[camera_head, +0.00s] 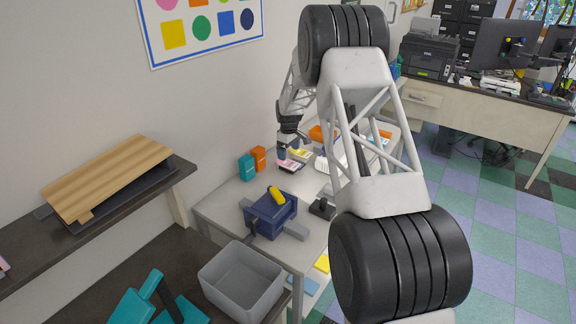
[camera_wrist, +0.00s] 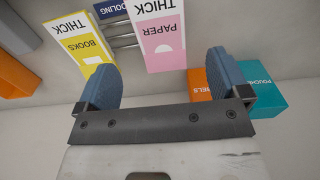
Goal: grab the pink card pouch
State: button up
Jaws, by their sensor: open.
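The pink card pouch (camera_wrist: 163,38) shows in the wrist view as a flat pink and white piece marked "THICK PAPER". It also shows small on the far table in the head view (camera_head: 289,165). My gripper (camera_wrist: 163,65) is open, with one blue finger pad on each side. The pouch's near end appears between the two fingers in the picture, and neither finger visibly touches it. In the head view my gripper (camera_head: 286,147) is just above the pouch. The pouch's far end is cut off in the wrist view.
A yellow "THICK BOOKS" card (camera_wrist: 80,45) lies left of the pouch, with a blue "COOLING" card (camera_wrist: 110,8) behind. Teal (camera_wrist: 262,88) and orange (camera_wrist: 198,84) boxes stand by the right finger. A blue device (camera_head: 268,215) and grey bin (camera_head: 243,280) are nearer.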

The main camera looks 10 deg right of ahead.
aim_at(288, 163)
jog(key=shift+f, duration=0.1)
jog(key=shift+a+f, duration=0.15)
jog(key=shift+f, duration=2.35)
jog(key=shift+c, duration=0.4)
jog(key=c, duration=0.9)
jog(key=shift+r, duration=0.15)
